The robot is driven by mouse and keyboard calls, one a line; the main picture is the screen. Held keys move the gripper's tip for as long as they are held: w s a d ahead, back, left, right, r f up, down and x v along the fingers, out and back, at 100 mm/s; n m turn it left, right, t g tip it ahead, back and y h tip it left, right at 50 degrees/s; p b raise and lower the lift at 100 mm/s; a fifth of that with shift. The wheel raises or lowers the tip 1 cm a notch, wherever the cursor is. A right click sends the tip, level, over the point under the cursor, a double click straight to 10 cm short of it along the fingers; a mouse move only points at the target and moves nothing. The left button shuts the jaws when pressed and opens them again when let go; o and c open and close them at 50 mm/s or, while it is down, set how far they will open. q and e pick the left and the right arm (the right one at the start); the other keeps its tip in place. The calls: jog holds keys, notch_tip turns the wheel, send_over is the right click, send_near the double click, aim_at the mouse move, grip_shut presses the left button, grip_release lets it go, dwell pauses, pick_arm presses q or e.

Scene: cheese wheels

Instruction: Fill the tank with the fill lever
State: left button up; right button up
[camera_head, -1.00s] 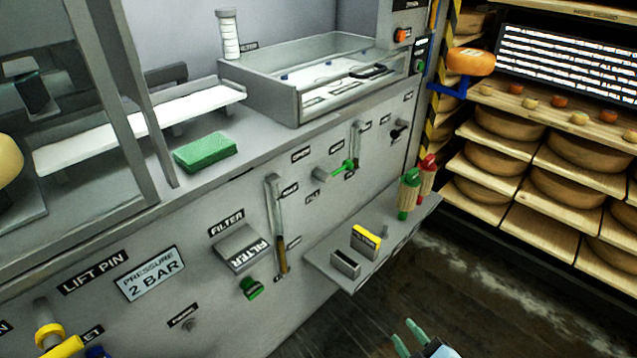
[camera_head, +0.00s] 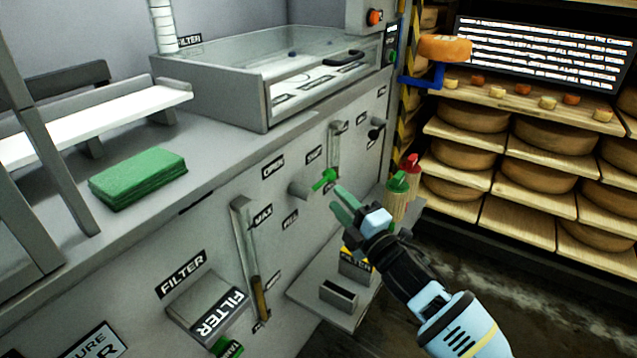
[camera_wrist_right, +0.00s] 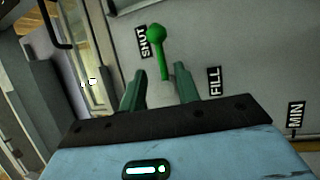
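The fill lever (camera_head: 324,179) is a small green handle on a grey knob on the machine's front panel. In the wrist view the lever (camera_wrist_right: 158,45) stands between the labels SHUT (camera_wrist_right: 144,42) and FILL (camera_wrist_right: 214,81), tilted toward SHUT. My right gripper (camera_head: 341,203) is in front of the panel near the lever. In the wrist view its two green fingers (camera_wrist_right: 160,88) are apart, with the lever's stem just beyond the gap; contact cannot be told. The tank (camera_head: 262,92) is a grey basin on top. A level gauge (camera_head: 247,250) marked MAX is on the panel. My left gripper is not in view.
A small shelf (camera_head: 318,297) with holders juts from the panel below my right arm. Red and green brushes (camera_head: 400,190) stand near it. A green pad (camera_head: 138,178) lies on the counter. Racks of cheese wheels (camera_head: 555,138) stand at the right.

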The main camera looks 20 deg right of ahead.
aim_at(321, 183)
jog(key=shift+b+x, duration=0.6)
jog(key=shift+x, duration=3.2)
jog(key=shift+f, duration=0.15)
grip_shut()
